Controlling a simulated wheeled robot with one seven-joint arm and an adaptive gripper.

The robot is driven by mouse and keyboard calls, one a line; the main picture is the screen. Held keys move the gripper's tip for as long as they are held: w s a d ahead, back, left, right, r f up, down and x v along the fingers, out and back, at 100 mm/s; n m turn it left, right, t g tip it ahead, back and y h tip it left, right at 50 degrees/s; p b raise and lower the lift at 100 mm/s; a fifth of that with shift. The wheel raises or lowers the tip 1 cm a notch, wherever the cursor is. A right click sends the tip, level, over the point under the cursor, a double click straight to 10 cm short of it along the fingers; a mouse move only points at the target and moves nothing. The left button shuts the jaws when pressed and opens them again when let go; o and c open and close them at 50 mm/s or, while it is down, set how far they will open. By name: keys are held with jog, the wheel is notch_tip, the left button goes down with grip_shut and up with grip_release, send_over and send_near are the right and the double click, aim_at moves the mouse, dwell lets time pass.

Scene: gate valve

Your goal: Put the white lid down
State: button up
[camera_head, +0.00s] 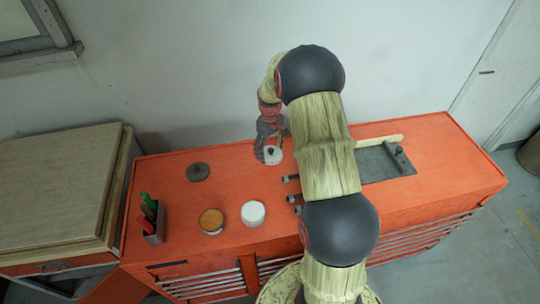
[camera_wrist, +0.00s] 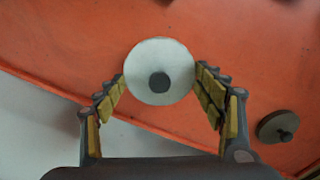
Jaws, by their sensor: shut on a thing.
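The white lid (camera_wrist: 145,62) is a round disc with a dark knob in its middle. It shows between the two fingertips of my gripper (camera_wrist: 161,76) in the wrist view, and the gripper is shut on it at its edges. In the head view the lid (camera_head: 274,158) is over the back of the orange cabinet top (camera_head: 235,180), below my gripper (camera_head: 270,140). I cannot tell whether the lid touches the top. An open-looking round white container (camera_head: 253,212) stands nearer the front edge.
A dark round lid (camera_head: 198,172) lies to the left, and a brown-topped jar (camera_head: 211,220) stands beside the white container. A holder with red and green handles (camera_head: 153,222) is at the left end. A grey metal plate (camera_head: 385,164) lies at right. The wall is close behind.

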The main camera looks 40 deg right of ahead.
aim_at(270, 155)
jog(key=shift+w+d+f, duration=0.1)
jog(key=shift+w+f, duration=0.05)
jog(key=shift+f, duration=0.15)
jog(key=shift+w+f, duration=0.1)
jog(key=shift+f, duration=1.45)
jog(key=shift+f, duration=0.1)
jog(key=o, duration=1)
jog(key=shift+o, duration=0.2)
